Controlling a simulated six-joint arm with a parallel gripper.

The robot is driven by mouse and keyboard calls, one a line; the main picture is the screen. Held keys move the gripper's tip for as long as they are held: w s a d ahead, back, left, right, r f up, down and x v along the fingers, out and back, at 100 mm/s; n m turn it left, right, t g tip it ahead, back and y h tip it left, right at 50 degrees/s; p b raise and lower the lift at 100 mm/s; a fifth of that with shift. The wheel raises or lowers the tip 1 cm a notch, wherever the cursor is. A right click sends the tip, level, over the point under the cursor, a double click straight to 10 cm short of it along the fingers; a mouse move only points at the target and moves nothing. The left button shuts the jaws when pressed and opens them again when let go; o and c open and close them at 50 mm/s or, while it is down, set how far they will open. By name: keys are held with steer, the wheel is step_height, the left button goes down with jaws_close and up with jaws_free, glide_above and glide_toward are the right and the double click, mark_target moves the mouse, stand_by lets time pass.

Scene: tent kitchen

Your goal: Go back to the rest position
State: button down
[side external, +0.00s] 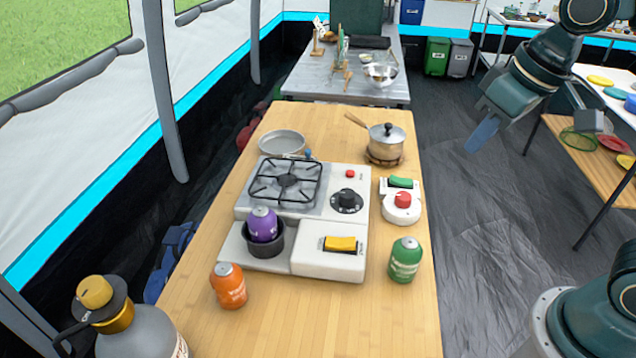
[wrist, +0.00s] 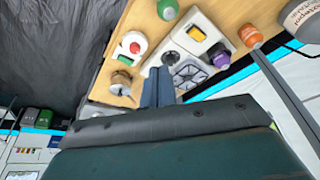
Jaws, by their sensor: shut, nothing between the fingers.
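My gripper (side external: 483,132) is raised at the upper right of the side view, to the right of the wooden table and above the dark floor. Its blue-grey fingers are together with nothing between them. In the wrist view the shut fingers (wrist: 157,88) point toward the table, which is seen rotated. The gripper touches nothing. The table (side external: 400,330) holds a camping stove (side external: 330,205) with a black grate and a yellow switch.
A grey gas bottle (side external: 140,335) is at front left. A side table (side external: 560,150) stands at right.

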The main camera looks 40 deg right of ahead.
steer(key=s+d+m+t, duration=0.1)
steer(key=s+d, duration=0.2)
steer(key=s, duration=0.5)
steer(key=shift+s+d+t, duration=0.15)
steer(key=shift+s+t, duration=0.15)
steer(key=shift+s, duration=0.1)
stand_by(0.6)
